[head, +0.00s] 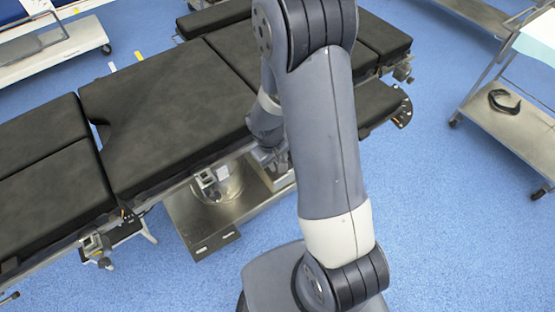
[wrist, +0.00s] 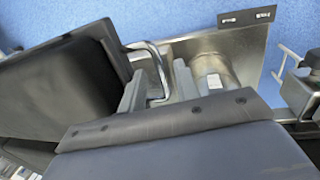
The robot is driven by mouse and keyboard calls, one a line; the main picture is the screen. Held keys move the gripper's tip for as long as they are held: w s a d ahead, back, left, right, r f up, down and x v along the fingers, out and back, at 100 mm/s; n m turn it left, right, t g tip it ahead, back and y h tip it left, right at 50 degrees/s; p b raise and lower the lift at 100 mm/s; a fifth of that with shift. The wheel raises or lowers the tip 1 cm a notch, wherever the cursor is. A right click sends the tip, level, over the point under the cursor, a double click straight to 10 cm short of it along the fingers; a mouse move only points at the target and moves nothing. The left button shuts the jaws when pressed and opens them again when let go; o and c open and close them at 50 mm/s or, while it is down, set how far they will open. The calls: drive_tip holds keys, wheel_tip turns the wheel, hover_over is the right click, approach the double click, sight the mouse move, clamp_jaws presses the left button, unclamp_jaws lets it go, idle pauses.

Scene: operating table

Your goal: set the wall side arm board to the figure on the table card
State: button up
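The operating table has black pads (head: 175,105). One narrow board pad (head: 375,106) juts out on the near right side, with a dark curved plate (head: 403,112) at its end. Another narrow pad (head: 213,19) lies on the far side. No wall shows, so I cannot tell which is the wall side board. No readable table card or figure shows. My gripper (head: 270,157) is low by the near table edge, partly hidden by my arm. In the wrist view, my gripper's grey fingers (wrist: 160,80) stand apart, with a bent metal bar (wrist: 153,65) between them, beside a black pad (wrist: 75,85); contact is unclear.
A side rail with clamps (head: 97,248) runs along the near edge. A steel trolley (head: 510,115) with a black strap-like item stands at right. Blue floor is open at the lower right.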

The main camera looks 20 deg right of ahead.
clamp_jaws()
idle(0.6)
